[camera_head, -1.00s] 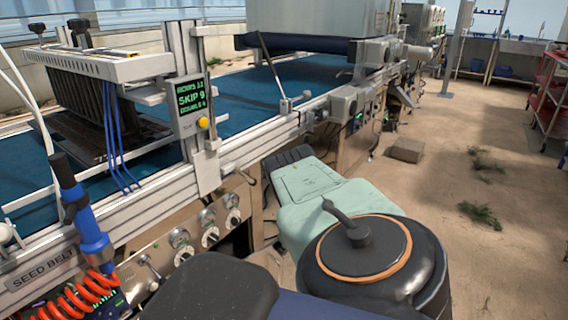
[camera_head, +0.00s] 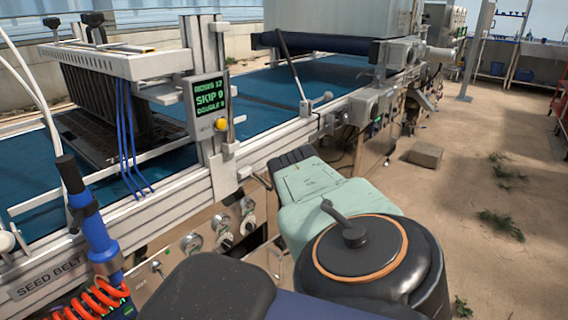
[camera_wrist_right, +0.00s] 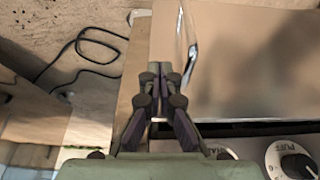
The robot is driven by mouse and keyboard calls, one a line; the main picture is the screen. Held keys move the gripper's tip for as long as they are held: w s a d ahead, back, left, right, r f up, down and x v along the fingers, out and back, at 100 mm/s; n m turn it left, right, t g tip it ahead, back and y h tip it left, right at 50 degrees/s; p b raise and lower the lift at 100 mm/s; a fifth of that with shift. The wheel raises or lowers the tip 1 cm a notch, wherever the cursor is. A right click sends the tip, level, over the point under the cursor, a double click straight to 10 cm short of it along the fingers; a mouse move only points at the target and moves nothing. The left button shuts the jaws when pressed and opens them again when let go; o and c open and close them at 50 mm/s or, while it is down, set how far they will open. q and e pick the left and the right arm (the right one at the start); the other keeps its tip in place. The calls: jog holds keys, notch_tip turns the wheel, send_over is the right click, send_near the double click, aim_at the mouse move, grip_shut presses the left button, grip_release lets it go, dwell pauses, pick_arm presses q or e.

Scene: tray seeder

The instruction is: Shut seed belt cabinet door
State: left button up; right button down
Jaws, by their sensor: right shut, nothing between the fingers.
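The seed belt cabinet is under the belt line, behind a "SEED BELT" plate (camera_head: 48,279). Its brown metal door panel (camera_wrist_right: 245,65) fills the upper right of the right wrist view, with a bright bar handle (camera_wrist_right: 189,45) near its left edge. I cannot tell how far the door stands open. My right gripper (camera_wrist_right: 160,72) is shut and empty, its fingertips low and left of the handle. I cannot tell whether they touch the panel. In the head view the right gripper (camera_head: 291,157) shows dark fingers beside the machine, and my arm hides much of the cabinet front. My left gripper is not in view.
A knob panel (camera_head: 222,242) and the machine's side rail (camera_head: 270,150) run beside my right arm. A blue air tool (camera_head: 98,240) with an orange coil hangs at left. A block (camera_head: 425,154) lies on otherwise mostly open floor. A black cable (camera_wrist_right: 85,55) lies on the floor.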

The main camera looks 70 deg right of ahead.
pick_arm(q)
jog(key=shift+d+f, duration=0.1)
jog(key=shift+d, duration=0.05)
pick_arm(e)
jog(key=shift+w+d, duration=0.2)
jog(key=shift+w, duration=0.1)
jog(key=shift+s+a, duration=0.1)
dwell(0.4)
